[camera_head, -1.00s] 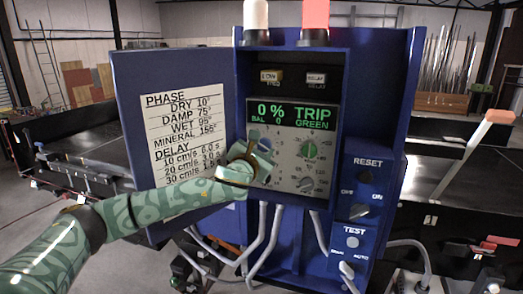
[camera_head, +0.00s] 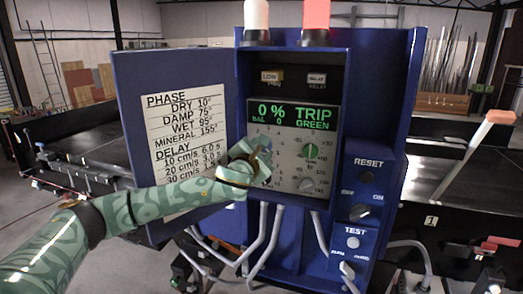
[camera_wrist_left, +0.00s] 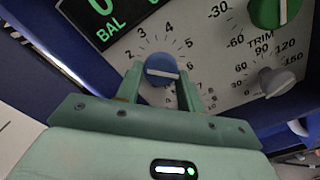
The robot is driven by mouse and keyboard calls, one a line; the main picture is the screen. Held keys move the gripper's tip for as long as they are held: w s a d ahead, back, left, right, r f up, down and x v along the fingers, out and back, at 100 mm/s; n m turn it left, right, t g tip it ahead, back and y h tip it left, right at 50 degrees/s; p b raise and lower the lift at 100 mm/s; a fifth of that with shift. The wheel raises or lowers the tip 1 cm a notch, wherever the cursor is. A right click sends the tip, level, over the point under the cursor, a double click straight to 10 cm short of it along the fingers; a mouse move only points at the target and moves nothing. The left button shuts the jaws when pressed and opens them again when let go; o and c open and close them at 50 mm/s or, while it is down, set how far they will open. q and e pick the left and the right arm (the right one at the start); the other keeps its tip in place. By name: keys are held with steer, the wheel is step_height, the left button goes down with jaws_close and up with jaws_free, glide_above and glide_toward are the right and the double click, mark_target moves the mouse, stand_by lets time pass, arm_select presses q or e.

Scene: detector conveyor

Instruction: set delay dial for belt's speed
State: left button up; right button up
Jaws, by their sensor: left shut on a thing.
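A blue dial (camera_wrist_left: 162,70) sits on the grey control panel (camera_head: 325,185). In the left wrist view its white line points to the right, roughly toward the 6 side of its printed scale; a finger partly hides that side. My left gripper (camera_wrist_left: 164,82) is shut on this dial, one finger on each side. In the head view my left gripper (camera_head: 263,152) covers the dial. A printed card (camera_head: 186,135) lists phase angles and delay times against belt speeds; its lowest line is partly hidden by my arm. My right gripper is not in view.
A green dial (camera_head: 310,151) and a grey dial (camera_head: 306,184) are right of the gripper. The display (camera_head: 292,115) reads 0 % and TRIP GREEN. The red lamp (camera_head: 316,16) looks lit. Cables (camera_head: 268,245) hang below; reset and test controls (camera_head: 354,231) are at right.

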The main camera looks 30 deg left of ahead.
arm_select(q)
steer(key=o, duration=1)
steer(key=shift+f, duration=0.3)
steer(key=shift+r, duration=0.15)
steer(key=b+v, duration=0.4)
steer(key=v, duration=1.2)
steer(key=shift+s, duration=0.25)
